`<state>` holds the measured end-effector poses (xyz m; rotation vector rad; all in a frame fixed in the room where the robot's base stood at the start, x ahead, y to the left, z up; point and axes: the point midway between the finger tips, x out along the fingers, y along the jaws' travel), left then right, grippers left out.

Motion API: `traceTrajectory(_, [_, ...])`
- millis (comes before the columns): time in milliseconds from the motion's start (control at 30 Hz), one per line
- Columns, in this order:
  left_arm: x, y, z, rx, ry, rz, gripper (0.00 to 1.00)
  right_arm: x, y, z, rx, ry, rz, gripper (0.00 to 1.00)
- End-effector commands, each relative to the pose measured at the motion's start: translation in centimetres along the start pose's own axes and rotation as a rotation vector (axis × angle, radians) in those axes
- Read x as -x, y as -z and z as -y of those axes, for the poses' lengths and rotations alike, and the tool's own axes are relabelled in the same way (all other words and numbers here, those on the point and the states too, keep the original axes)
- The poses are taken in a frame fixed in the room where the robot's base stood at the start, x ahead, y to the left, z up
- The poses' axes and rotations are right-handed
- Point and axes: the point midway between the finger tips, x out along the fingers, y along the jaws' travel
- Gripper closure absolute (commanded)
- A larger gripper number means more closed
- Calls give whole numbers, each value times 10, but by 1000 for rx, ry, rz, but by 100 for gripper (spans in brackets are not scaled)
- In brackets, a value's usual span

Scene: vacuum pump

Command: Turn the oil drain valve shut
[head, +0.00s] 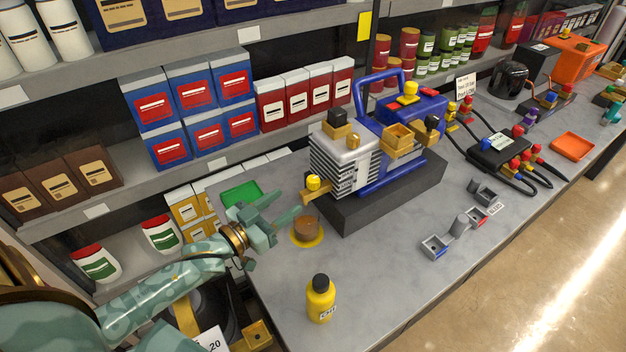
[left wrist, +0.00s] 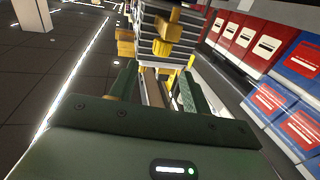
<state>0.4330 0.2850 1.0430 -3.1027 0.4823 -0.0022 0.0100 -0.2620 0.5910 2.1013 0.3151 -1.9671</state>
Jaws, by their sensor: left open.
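The vacuum pump (head: 345,160), with a grey ribbed body and blue handle, stands on a dark plinth (head: 385,190). Low on its near-left end is the drain valve, a brass fitting (head: 319,193) with a yellow knob (head: 313,182). A brown cup (head: 306,228) on a yellow dish (head: 307,243) stands below it. My left gripper (head: 284,210) is open and empty, left of the valve and apart from the knob. In the left wrist view, its spread fingers (left wrist: 157,78) point toward the pump's ribbed end (left wrist: 185,55), with a yellow knob (left wrist: 162,47) just beyond them. My right gripper is out of view.
A yellow bottle (head: 320,299) stands near the front of the grey table. A green tray (head: 240,192) lies behind my left gripper. Shelves with blue and red boxes (head: 285,98) rise behind. Small grey holders (head: 435,246) are at the right; the table's front middle is clear.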

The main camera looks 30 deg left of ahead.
Motion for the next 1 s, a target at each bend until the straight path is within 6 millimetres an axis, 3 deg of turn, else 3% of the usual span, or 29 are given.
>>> traceTrajectory(200, [-56, 0, 0, -1, 0, -2, 52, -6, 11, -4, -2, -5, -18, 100])
traceTrajectory(400, [-90, -1, 0, -1, 0, 0, 52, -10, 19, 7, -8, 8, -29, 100])
traceTrajectory(600, [-102, -1, 0, -1, 0, 1, 52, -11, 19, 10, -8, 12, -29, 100])
traceTrajectory(833, [-102, -1, 0, -1, 0, 2, 52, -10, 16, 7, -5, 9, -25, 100])
traceTrajectory(867, [-102, -1, 0, -1, 0, 2, 57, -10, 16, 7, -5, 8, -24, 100])
traceTrajectory(1000, [-102, -1, 0, -1, 0, 2, 96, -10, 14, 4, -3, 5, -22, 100])
